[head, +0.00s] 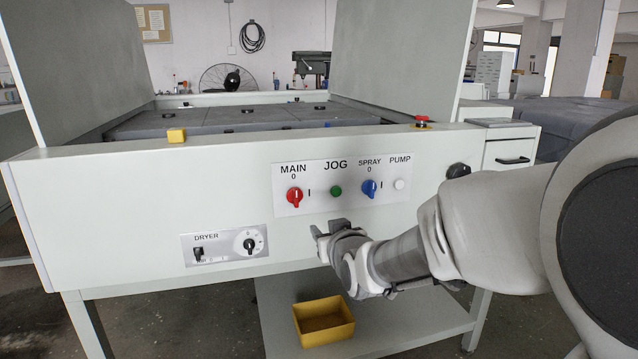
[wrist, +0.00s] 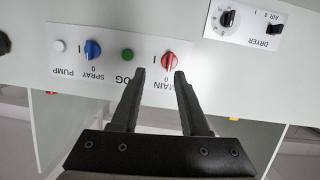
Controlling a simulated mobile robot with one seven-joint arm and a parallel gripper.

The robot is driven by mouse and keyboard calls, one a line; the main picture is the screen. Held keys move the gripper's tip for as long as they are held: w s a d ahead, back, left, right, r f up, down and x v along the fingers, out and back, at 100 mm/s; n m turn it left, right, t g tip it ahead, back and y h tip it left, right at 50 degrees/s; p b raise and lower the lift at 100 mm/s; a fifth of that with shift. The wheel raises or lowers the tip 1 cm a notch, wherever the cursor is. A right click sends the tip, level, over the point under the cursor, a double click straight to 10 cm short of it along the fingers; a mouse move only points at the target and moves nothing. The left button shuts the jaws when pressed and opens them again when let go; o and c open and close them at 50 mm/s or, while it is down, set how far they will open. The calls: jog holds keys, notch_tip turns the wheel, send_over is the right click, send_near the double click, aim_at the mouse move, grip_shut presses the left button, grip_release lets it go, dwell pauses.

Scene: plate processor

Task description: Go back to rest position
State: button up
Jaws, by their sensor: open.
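My gripper (head: 325,232) is in front of the machine's front panel (head: 120,200), below the control plate with the MAIN, JOG, SPRAY and PUMP controls. In the wrist view my gripper (wrist: 158,74) is open, with nothing between its two fingers. The red MAIN knob (head: 295,197) shows just beyond the fingertips in the wrist view (wrist: 170,62). The green JOG button (head: 336,191), blue SPRAY knob (head: 369,188) and white PUMP button (head: 399,184) sit to its right in the head view.
The dryer plate (head: 226,245) with a switch and a black knob is at lower left. A yellow bin (head: 324,322) stands on the lower shelf. A red emergency button (head: 422,121) and a yellow block (head: 176,135) are on the top edge. A black knob (head: 458,171) is at right.

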jog(key=s+d+f+m+g+h, duration=0.1)
jog(key=s+d+g, duration=0.25)
jog(key=s, duration=0.65)
jog(key=s+d+f+m+g+h, duration=0.1)
jog(key=s+d+g, duration=0.3)
jog(key=s, duration=0.7)
jog(key=s+d+f+m+g+h, duration=0.15)
jog(key=s+d, duration=0.35)
jog(key=s, duration=0.5)
notch_tip(320, 180, up, 29)
jog(key=p, duration=2.8)
jog(key=shift+s+p, duration=0.3)
jog(key=shift+s, duration=0.15)
